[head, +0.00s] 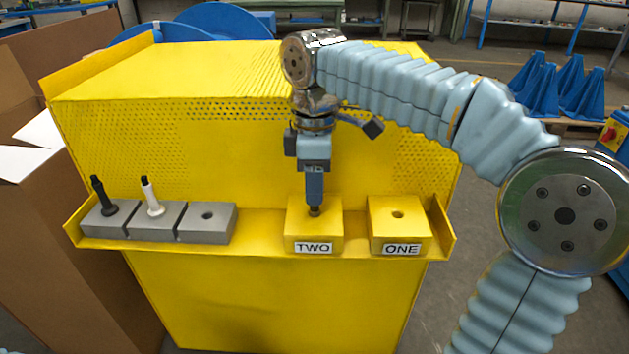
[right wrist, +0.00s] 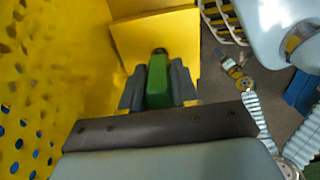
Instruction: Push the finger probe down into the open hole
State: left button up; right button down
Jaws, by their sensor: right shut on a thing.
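My right gripper (head: 314,200) points straight down over the yellow block labelled TWO (head: 300,228). It is shut on a green finger probe (right wrist: 157,80), which sits upright between the fingers in the right wrist view. In the head view the fingers mostly hide the probe; a dark end shows below them at the block's top. I cannot tell how far it is in block TWO's hole, which is hidden. The yellow block labelled ONE (head: 388,231), to the right, has an open, empty hole (head: 398,214) on top. My left gripper is not in view.
Three grey blocks stand at the shelf's left: one with a black probe (head: 101,192), one with a white probe (head: 151,196), one with an empty hole (head: 208,216). The yellow shelf (head: 268,232) has raised ends and a perforated panel (head: 240,140) behind.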

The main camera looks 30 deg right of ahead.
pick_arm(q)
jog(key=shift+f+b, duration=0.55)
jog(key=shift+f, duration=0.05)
pick_arm(e)
jog(key=shift+f, duration=0.9)
jog(key=c, duration=0.8)
grip_release()
jog(key=shift+r, duration=0.4)
pick_arm(q)
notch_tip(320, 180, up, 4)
jog(key=p, duration=0.4)
pick_arm(e)
notch_tip(320, 180, up, 13)
jog(key=shift+r, duration=0.1)
